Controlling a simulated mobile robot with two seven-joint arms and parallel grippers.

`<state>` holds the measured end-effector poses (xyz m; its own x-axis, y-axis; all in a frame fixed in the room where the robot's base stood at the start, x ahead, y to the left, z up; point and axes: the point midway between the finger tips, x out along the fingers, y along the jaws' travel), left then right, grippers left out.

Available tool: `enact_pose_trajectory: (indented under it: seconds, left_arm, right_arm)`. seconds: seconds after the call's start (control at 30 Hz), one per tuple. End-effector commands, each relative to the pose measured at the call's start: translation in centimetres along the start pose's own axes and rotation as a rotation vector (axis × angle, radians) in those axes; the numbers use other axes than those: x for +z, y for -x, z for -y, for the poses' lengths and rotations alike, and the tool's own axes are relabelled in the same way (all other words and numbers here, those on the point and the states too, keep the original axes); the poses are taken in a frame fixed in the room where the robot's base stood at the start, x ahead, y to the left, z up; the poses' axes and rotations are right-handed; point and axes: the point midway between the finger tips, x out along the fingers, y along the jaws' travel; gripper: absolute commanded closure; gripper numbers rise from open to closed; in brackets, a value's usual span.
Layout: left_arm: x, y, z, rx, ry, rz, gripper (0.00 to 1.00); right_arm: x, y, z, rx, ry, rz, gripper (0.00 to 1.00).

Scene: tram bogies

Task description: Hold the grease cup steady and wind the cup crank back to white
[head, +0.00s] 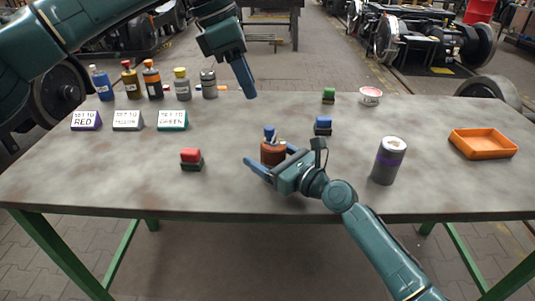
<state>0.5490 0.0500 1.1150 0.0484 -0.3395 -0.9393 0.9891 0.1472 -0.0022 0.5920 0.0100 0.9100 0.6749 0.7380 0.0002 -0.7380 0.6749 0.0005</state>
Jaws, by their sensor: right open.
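A small brown cup (272,153) with a blue knob (269,132) on top stands upright on the table, left of centre-right; I take it for the grease cup with its crank. My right gripper (274,159) is open, with its blue fingers on either side of the cup's lower body. Whether they touch it I cannot tell. Any white mark on the cup is too small to see. My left gripper (250,93) is above the table, higher and further back than the cup, with its fingers pointing down. They overlap in this view, so their opening is hidden.
Several bottles (153,82) and three signs (128,121) stand at the back left. A red-topped block (191,159) lies left of the cup, a blue-topped block (323,126) behind right. The front left is clear.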

Motion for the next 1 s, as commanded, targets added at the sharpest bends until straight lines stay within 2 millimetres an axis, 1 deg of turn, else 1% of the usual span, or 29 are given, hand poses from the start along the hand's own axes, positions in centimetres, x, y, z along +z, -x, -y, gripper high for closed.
enact_pose_trajectory:
  seconds: [0.1,0.37,0.9,1.0]
  left_arm:
    - [0.0,0.0,0.0,0.0,0.0,0.0,0.64]
    - [0.0,0.0,0.0,0.0,0.0,0.0,0.64]
    - [0.0,0.0,0.0,0.0,0.0,0.0,0.64]
    - [0.0,0.0,0.0,0.0,0.0,0.0,0.64]
  right_arm:
    - [-0.02,-0.45,0.01,-0.001,0.0,-0.001,0.23]
    - [-0.01,-0.48,0.0,0.0,0.0,0.0,0.23]
    - [-0.03,-0.45,0.01,0.0,0.0,-0.001,0.68]
    - [-0.03,-0.45,0.01,0.0,0.0,-0.001,0.74]
